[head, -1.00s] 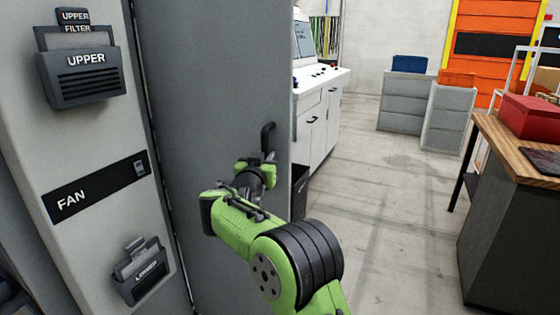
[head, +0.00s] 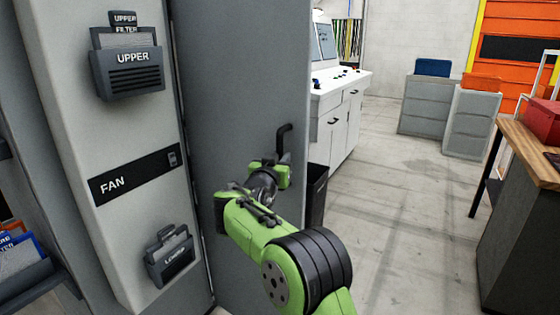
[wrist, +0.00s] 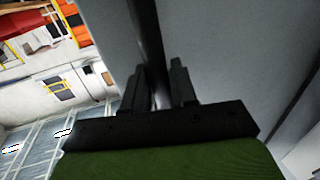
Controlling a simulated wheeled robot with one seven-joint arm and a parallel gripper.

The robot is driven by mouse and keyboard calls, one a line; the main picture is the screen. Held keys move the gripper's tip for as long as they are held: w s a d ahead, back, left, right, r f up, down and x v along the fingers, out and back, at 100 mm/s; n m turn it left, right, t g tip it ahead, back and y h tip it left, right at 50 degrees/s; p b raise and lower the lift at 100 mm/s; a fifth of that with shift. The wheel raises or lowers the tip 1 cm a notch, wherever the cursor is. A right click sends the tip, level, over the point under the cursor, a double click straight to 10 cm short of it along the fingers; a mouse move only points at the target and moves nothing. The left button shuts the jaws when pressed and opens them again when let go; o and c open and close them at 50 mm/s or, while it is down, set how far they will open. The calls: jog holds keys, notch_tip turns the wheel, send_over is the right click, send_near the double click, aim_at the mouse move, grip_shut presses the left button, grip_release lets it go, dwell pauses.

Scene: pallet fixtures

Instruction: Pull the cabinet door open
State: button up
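The cabinet door (head: 235,90) is a tall, flat grey panel in the middle of the head view, and its grey face also fills much of the wrist view (wrist: 240,50). A black bar handle (head: 284,138) stands out near its right edge. In the wrist view the handle (wrist: 148,40) runs down between the two dark fingers of my gripper (wrist: 157,88), which sit close against it on both sides. In the head view my gripper (head: 281,166) is at the handle's lower part, which it hides. A dark gap runs along the door's left edge; I cannot tell how far the door stands open.
Left of the door is a pale panel (head: 85,120) with a FAN strip, an UPPER filter box (head: 127,72) and a LOWER box (head: 170,256). A white console (head: 340,95) and dark bin (head: 316,195) stand beyond the door. Open floor (head: 400,210) lies right, before a wood-topped bench (head: 530,150).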

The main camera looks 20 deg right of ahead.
jog(key=shift+o, duration=1.3)
jog(key=shift+a, duration=0.1)
jog(key=b+v, duration=0.1)
jog(key=v, duration=1.4)
jog(key=shift+s, duration=0.3)
jog(key=shift+a, duration=0.1)
